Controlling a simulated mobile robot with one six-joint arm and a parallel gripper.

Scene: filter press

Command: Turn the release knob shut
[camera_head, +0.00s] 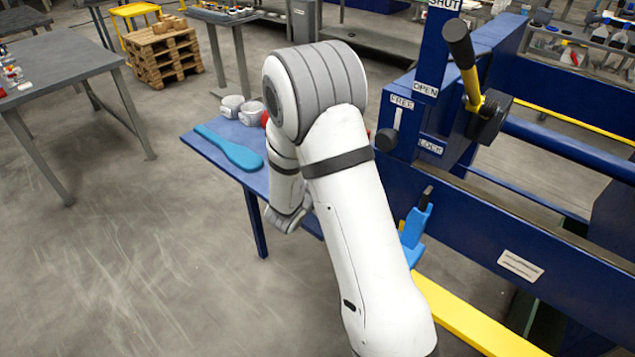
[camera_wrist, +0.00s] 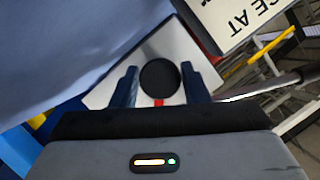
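In the wrist view a round dark knob (camera_wrist: 159,77), which looks like the release knob, sits in front of a pale plate (camera_wrist: 108,95). A small red mark shows just below it. My gripper (camera_wrist: 160,84) has its two dark blue fingers apart, one on each side of the knob. The right finger looks very close to the knob; I cannot tell whether it touches. The knob's turn position is not readable. In the head view my arm hides my fingers and this knob.
A blue press frame (camera_head: 480,215) stands at the right. It bears a yellow lever with black grip (camera_head: 461,50) by SHUT and OPEN labels, and a dark slider knob (camera_head: 386,139) at FREE/LOCK. A blue side table (camera_head: 208,142) holds a blue paddle (camera_head: 235,150) and white cups (camera_head: 232,105).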

